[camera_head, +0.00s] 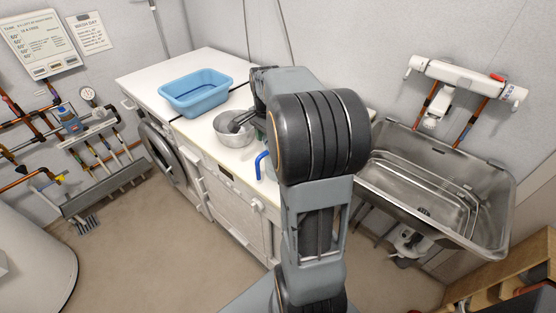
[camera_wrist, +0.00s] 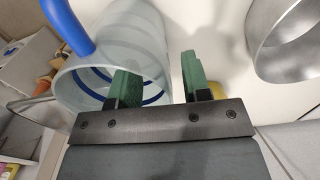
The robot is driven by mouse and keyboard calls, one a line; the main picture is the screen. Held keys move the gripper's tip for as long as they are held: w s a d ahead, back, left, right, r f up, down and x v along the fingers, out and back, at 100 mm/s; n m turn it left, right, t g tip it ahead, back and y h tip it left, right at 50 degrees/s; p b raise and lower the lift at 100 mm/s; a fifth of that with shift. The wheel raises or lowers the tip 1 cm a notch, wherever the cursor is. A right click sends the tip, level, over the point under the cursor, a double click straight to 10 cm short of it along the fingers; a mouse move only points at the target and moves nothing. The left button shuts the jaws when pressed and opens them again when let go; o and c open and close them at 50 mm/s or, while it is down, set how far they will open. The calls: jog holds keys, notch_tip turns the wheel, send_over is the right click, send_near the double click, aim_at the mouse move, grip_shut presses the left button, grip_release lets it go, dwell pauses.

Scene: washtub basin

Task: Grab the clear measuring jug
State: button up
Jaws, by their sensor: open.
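The clear measuring jug (camera_wrist: 110,50) fills the upper left of the wrist view, with a blue handle, blue bands and its open rim facing me. In the head view its blue handle (camera_head: 261,165) shows at the counter's front edge; my arm hides most of the rest. My gripper (camera_wrist: 160,75) is open, with two green fingers. In the wrist view the left finger overlaps the jug's mouth and the right finger lies outside its right side. I cannot tell whether the left finger is inside the jug or whether either finger touches it.
A steel bowl (camera_head: 232,136) stands on the white counter (camera_head: 165,120); it also shows at right in the wrist view (camera_wrist: 285,45). A blue basin (camera_head: 196,92) sits farther back. A steel sink (camera_head: 440,190) is at right. Something yellow (camera_wrist: 217,91) shows beside the right finger.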

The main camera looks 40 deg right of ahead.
jog(key=shift+f, duration=0.95)
jog(key=shift+c, duration=0.4)
grip_shut()
